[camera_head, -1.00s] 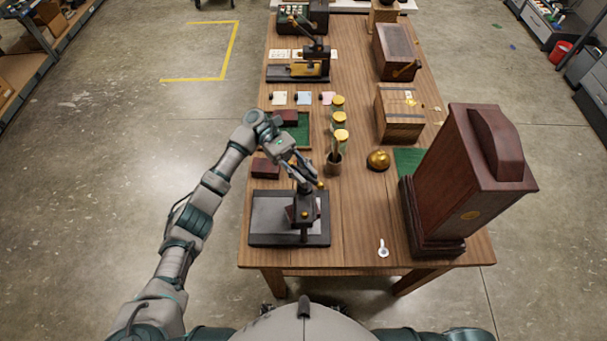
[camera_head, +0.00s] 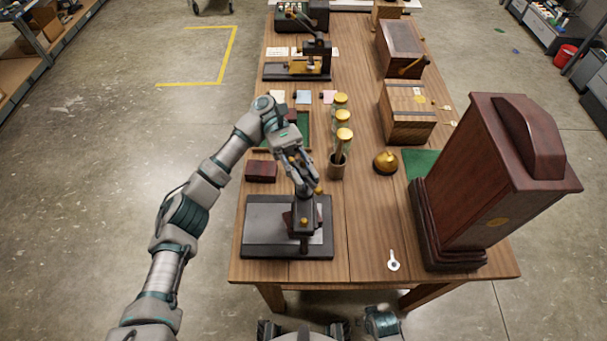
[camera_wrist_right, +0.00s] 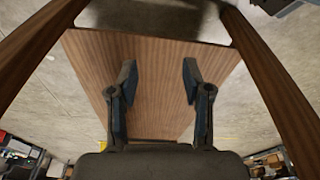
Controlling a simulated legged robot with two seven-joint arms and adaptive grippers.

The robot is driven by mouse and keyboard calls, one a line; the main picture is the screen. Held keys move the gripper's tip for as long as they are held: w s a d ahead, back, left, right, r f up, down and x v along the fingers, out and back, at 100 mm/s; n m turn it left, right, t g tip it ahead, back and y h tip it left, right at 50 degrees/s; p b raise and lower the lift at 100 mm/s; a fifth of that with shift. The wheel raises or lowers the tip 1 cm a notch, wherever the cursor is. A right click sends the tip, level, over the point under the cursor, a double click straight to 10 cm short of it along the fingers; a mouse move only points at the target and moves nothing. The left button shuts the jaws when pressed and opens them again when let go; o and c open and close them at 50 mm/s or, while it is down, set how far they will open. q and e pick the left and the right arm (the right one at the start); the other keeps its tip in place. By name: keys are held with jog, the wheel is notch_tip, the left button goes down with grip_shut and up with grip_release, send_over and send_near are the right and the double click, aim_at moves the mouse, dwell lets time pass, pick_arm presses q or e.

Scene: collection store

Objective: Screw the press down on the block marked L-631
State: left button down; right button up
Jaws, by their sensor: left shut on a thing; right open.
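The press (camera_head: 258,246) stands at the front left of the table, with a dark base, a light plate and an upright screw post. A dark red block (camera_head: 288,221) sits on its plate, partly hidden by the post; no marking is readable. My left gripper (camera_head: 305,190) is above the press, shut on the press handle at the top of the screw; the fingers hide most of the handle. My right gripper (camera_wrist_right: 158,75) is open and empty in the right wrist view, with a wooden surface beyond its fingers.
Dark red blocks (camera_head: 261,171) lie behind the press, near a green-lined tray (camera_head: 303,130).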

aim_at(305, 171)
pick_arm(q)
jog(key=b, duration=0.3)
jog(key=shift+f+m+y, duration=0.3)
jog(key=shift+y, duration=0.1)
jog(key=shift+r+b, duration=0.15)
jog(key=shift+b, duration=0.15)
pick_arm(e)
notch_tip(305, 171, up, 9)
jog(key=w+t, duration=0.2)
jog(key=shift+w+a+r+y, duration=0.15)
jog(key=shift+w+a+y, duration=0.15)
jog(key=shift+w+a, duration=0.1)
pick_arm(q)
jog(key=c, duration=1)
grip_release()
jog(key=shift+d+r, duration=0.1)
pick_arm(e)
jog(key=shift+w, duration=0.1)
pick_arm(q)
jog(key=shift+r, duration=0.15)
notch_tip(305, 171, up, 10)
jog(key=shift+f, duration=0.2)
